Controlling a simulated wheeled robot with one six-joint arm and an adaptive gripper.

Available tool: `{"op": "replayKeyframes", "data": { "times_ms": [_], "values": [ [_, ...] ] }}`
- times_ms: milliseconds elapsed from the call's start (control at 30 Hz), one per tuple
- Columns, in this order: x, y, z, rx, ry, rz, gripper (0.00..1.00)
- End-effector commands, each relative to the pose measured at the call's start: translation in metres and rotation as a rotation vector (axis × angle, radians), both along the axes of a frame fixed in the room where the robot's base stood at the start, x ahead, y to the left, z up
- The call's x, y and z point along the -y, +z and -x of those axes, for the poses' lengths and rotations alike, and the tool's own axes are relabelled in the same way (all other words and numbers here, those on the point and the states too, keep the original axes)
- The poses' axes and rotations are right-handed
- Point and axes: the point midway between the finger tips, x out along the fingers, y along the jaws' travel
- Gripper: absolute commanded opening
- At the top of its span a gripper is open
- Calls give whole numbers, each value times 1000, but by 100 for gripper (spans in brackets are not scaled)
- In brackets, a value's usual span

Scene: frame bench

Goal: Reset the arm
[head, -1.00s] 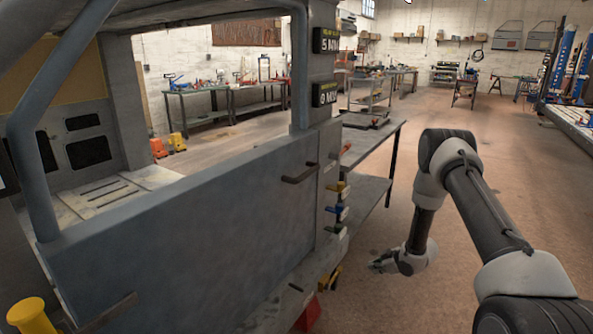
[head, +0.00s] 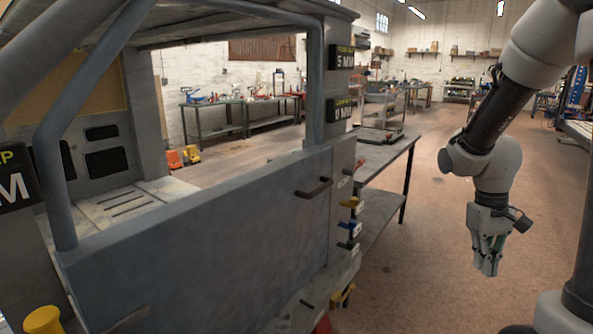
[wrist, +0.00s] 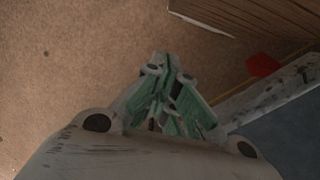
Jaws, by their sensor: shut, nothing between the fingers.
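My gripper (head: 487,268) hangs pointing down at the right of the head view, over open brown floor. Its fingers are together and nothing is between them. In the wrist view my gripper (wrist: 168,62) shows greenish finger pads, with the floor below. My arm is raised and bent above it, clear of the grey vehicle-like frame (head: 215,250) on the left. No contact with anything shows.
A grey workbench (head: 385,158) stands behind the frame, left of my gripper. Coloured clamps (head: 349,228) sit on the frame's right edge. A red thing (wrist: 262,65) shows in the wrist view. Benches line the far wall. Floor (head: 430,250) around my gripper is clear.

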Motion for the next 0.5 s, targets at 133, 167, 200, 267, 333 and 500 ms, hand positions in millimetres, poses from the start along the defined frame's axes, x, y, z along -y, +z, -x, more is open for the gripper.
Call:
{"op": "replayKeyframes", "data": {
  "times_ms": [133, 167, 200, 267, 333, 500],
  "values": [
    [-22, 54, 48, 59, -54, -32, 0],
    [-26, 62, 57, 75, -60, -40, 0],
    [-31, 72, 68, 101, -67, -50, 0],
    [-38, 87, 82, 149, -69, -64, 0],
    [-45, 102, 94, 221, -67, -78, 0],
    [-53, 134, 109, 401, -40, -90, 0]
  ]
}}
